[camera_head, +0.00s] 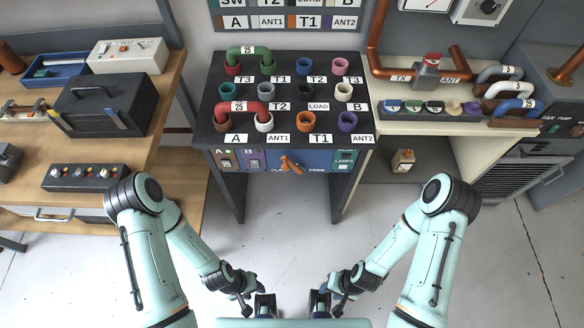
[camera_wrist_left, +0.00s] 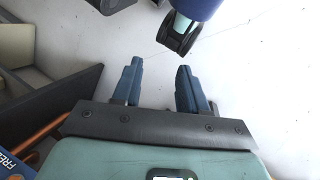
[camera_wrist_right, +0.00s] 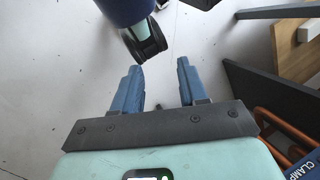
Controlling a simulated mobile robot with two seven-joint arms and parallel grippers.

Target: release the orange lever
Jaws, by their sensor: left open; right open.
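The orange lever (camera_head: 291,165) is on the front panel (camera_head: 318,160) of the dark patch table, between blue label areas, one reading FREE on its right. My left gripper (camera_head: 265,302) is low at the bottom middle, well in front of the table, open and empty. My right gripper (camera_head: 319,302) is beside it on the right, also open and empty. In the left wrist view the left fingers (camera_wrist_left: 160,85) stand apart over bare floor. In the right wrist view the right fingers (camera_wrist_right: 158,85) are likewise apart.
The patch table (camera_head: 284,91) carries coloured sockets, a green link (camera_head: 249,50) and a red link (camera_head: 249,106). A wooden bench (camera_head: 160,125) stands left and a pale counter (camera_head: 400,126) right. The floor between my grippers and the panel is clear.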

